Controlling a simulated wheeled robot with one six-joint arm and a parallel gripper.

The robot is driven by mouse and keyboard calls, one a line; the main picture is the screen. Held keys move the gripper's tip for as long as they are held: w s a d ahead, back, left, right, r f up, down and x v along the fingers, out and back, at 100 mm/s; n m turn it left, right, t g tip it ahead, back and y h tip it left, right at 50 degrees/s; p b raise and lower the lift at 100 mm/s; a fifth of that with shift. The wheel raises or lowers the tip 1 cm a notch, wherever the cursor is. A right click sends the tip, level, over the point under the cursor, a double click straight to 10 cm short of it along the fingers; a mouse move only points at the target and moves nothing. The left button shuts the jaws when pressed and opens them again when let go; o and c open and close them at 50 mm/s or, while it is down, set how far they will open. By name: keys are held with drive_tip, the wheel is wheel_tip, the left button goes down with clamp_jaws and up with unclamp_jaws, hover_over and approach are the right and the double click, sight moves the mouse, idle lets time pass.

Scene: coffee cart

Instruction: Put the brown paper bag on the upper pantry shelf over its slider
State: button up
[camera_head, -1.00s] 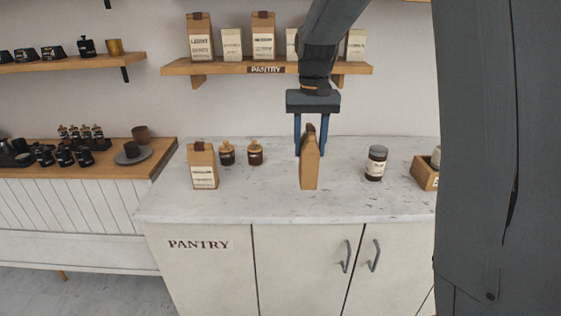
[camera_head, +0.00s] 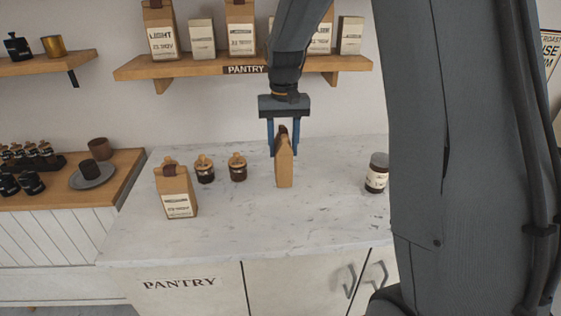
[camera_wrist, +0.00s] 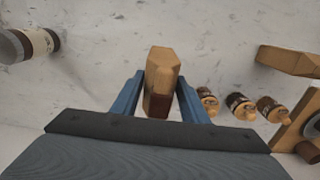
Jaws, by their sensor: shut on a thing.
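The brown paper bag (camera_head: 285,171) is upright between the fingers of my gripper (camera_head: 283,140), over the marble counter. My gripper is shut on its upper part. In the wrist view the bag (camera_wrist: 163,66) is between the two blue fingers of my gripper (camera_wrist: 161,92). I cannot tell whether the bag's base is clear of the counter. The upper pantry shelf (camera_head: 190,67) is behind and above, with a PANTRY sign on its front edge and several bags on it. My arm crosses in front of its right part. I cannot make out a slider.
A dark jar (camera_head: 377,174) is to the right. My arm hides the counter's right end. A side shelf with cups (camera_head: 97,174) is at the left.

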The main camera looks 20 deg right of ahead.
sight(283, 162)
drive_tip(key=shift+f+p, duration=0.7)
drive_tip(key=shift+f, duration=2)
drive_tip(key=o, duration=1.3)
drive_tip(key=shift+c, duration=0.2)
